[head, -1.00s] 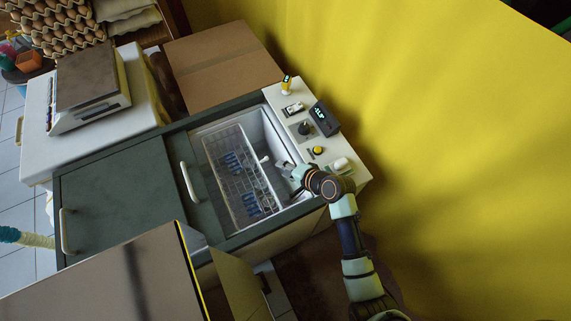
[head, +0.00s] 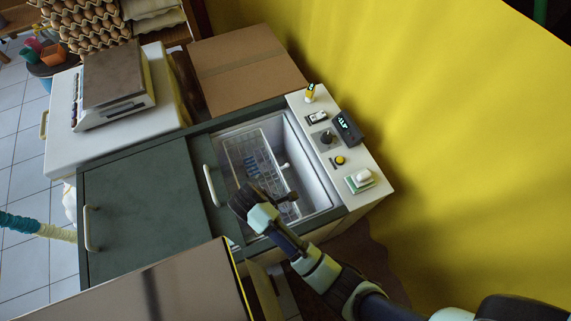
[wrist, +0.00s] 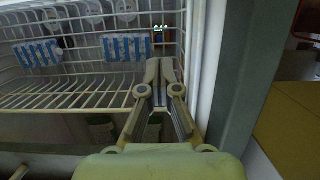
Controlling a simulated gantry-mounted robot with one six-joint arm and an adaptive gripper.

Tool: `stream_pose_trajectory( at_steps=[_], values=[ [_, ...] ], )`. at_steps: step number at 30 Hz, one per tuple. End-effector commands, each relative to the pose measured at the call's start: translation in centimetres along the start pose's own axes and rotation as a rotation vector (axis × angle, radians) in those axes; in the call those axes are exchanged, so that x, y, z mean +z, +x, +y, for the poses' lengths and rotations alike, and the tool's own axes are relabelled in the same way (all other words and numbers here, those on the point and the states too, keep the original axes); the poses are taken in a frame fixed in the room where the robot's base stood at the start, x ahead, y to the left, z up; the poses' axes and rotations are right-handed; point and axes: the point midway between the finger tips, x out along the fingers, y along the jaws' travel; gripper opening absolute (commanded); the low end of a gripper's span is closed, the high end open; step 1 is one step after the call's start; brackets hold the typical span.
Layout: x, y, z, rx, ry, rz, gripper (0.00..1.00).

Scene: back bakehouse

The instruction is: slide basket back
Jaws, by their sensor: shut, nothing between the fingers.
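The white wire basket (head: 264,147) sits inside the open part of the chest freezer, on its left side, and holds blue-striped packs (head: 251,168). Its near end is hidden behind my arm in the head view. In the wrist view its wire rim (wrist: 70,97) and packs (wrist: 127,47) fill the upper left. My gripper (wrist: 160,64) is shut and empty, with its fingertips by the basket's right end, close to the white liner wall. I cannot tell whether they touch the wire. In the head view my wrist is over the near end of the basket.
The freezer's dark sliding lid (head: 140,205), with a white handle (head: 211,185), covers the left half. The white control ledge (head: 352,161) on the right carries small items. A cardboard box (head: 245,70) stands behind. Free room shows in the freezer right of the basket.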

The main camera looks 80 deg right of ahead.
Motion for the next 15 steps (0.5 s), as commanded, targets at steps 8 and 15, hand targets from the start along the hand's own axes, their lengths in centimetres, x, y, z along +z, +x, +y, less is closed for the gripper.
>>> stream_pose_trajectory(
  at_steps=[8,15],
  values=[
    [0.0,1.8,-0.1,-0.004,-0.005,-0.003,0.00],
    [0.0,7.0,-0.1,-0.005,-0.003,-0.002,0.00]
  ],
)
